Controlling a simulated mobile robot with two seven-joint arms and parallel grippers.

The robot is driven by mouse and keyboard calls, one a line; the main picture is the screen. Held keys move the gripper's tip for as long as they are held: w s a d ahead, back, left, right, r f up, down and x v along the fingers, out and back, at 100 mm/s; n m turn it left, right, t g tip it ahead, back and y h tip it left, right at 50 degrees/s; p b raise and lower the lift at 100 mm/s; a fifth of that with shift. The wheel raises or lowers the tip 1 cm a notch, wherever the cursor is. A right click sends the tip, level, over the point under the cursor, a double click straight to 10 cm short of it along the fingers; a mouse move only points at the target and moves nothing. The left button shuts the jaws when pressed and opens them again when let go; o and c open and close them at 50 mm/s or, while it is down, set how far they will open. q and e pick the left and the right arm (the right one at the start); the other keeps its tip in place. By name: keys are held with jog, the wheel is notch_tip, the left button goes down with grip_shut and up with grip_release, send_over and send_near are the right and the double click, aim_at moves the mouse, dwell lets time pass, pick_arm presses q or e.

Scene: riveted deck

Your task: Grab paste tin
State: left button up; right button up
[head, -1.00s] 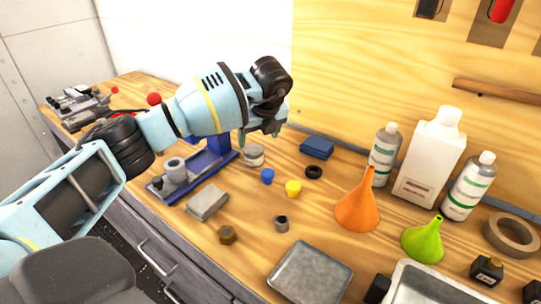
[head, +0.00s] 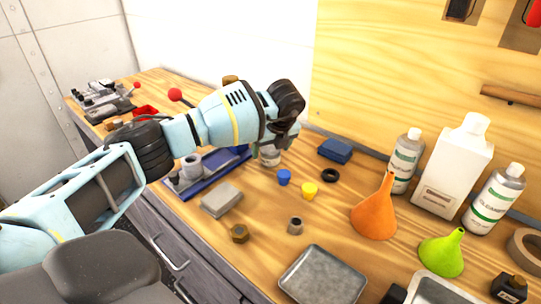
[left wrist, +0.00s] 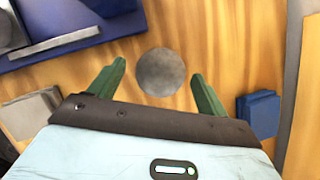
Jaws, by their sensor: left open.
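The paste tin, a small round grey tin (head: 270,157), stands on the wooden bench in front of the blue vise-like tool. In the head view its upper part is hidden by my left gripper (head: 277,138), which is just above it. In the left wrist view the tin's round grey top (left wrist: 161,72) lies between my two green fingers, with a gap on each side. The left gripper is open and empty. My right gripper does not show.
A blue tool (head: 212,168) and a grey block (head: 222,200) are close to the tin. Funnels and bottles stand farther right.

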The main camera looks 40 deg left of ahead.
pick_arm(q)
jog(key=shift+x, duration=1.15)
jog(key=c, duration=1.1)
jog(key=shift+r, duration=0.15)
jog(key=shift+c, duration=0.2)
jog(key=shift+w+r, duration=0.1)
jog(key=shift+r, duration=0.5)
notch_tip(320, 180, up, 2)
jog(key=shift+r, duration=0.2)
jog(key=s+d, duration=0.2)
jog(key=s, duration=0.2)
jog(key=s+d, duration=0.2)
jog(key=s, duration=0.3)
jog(key=s+d+r, duration=0.1)
jog(key=s+d, duration=0.2)
jog(key=s, duration=0.2)
jog(key=shift+s+r, duration=0.1)
jog(key=shift+s, duration=0.15)
